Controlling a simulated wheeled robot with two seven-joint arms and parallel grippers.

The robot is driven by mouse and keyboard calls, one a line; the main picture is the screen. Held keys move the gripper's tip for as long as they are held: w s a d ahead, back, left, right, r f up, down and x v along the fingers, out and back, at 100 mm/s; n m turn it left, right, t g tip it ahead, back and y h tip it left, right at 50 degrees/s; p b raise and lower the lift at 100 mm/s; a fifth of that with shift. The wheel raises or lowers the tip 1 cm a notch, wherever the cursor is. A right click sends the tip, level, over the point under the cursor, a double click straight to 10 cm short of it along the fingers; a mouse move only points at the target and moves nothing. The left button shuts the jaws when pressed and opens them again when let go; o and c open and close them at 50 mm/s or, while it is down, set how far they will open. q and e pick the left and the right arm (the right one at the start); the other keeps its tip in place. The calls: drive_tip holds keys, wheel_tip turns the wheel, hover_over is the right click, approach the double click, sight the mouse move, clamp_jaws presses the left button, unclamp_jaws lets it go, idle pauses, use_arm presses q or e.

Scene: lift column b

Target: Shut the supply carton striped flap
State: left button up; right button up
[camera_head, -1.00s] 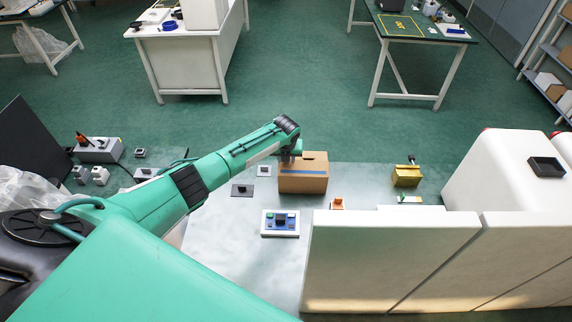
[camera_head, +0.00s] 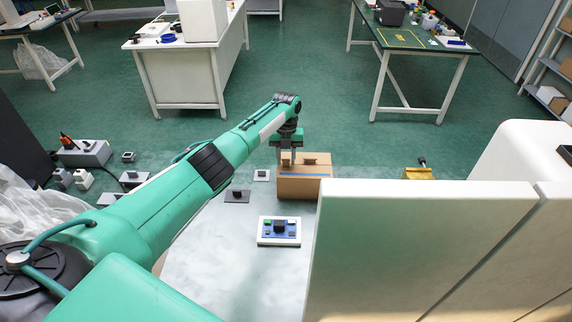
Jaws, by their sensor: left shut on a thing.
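The supply carton (camera_head: 305,188) is a small brown box on the grey work surface, with a blue stripe along the top of its front side. Two small dark brown patches show at its top; which part is the striped flap is too small to tell. My left gripper (camera_head: 289,158) points down at the top left of the carton. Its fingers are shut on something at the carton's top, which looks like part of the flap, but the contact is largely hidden. My right gripper is out of view.
A control panel with blue and green parts (camera_head: 279,231) stands in front of the carton. A large white panel (camera_head: 410,245) fills the right front and partly hides a yellow block (camera_head: 418,173). Small grey devices (camera_head: 238,196) lie at left, partly beside my arm.

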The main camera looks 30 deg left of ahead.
use_arm(q)
drive_tip(key=o, duration=0.7)
drive_tip(key=shift+f, duration=0.1)
wheel_tip(320, 180, up, 14)
drive_tip(key=w+a+b, duration=0.1)
drive_tip(key=w+b, duration=0.1)
drive_tip(key=b, duration=0.1)
drive_tip(key=shift+f, duration=0.15)
